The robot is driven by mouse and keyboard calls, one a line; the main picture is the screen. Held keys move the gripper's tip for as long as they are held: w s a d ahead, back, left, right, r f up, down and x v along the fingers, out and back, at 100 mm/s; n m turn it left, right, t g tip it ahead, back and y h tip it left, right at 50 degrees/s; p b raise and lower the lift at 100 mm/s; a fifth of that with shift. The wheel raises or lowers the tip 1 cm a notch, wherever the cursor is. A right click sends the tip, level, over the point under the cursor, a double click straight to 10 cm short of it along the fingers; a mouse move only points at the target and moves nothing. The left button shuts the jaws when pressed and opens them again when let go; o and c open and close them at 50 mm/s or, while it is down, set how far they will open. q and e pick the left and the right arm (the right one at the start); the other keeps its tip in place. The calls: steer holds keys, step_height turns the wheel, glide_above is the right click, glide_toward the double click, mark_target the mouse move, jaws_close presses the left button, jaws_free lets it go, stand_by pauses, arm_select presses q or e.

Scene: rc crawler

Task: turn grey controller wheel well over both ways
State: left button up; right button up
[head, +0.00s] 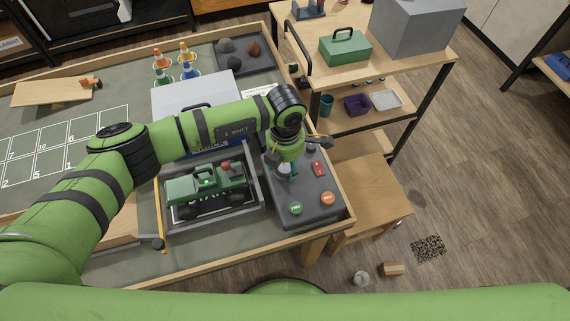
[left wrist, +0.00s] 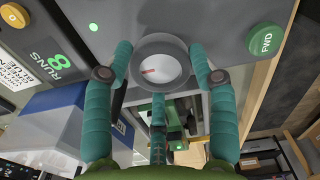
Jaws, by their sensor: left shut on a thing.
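The controller (head: 312,207) is a dark grey box at the right end of the bench, with a green button (head: 295,208), an orange button (head: 328,198) and a red switch (head: 319,169). Its grey wheel (left wrist: 160,66) shows in the left wrist view as a round knob with a pale face and a short red mark. My left gripper (head: 288,170) reaches down onto the controller. In the head view the gripper mostly hides the wheel. My right gripper is out of view.
A green crawler (head: 205,187) stands in a grey tray (head: 256,207) left of the controller. The green FWD button also shows close to a finger in the left wrist view (left wrist: 264,41). The bench's wooden edge (head: 345,210) runs along the controller's right. A stool (head: 375,195) stands beyond.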

mark_target(286, 166)
arm_select(q)
steer(key=o, duration=1.1)
steer(key=shift+d, duration=0.15)
steer(key=shift+o, duration=0.2)
step_height(286, 166, up, 12)
steer(key=shift+f, duration=0.1)
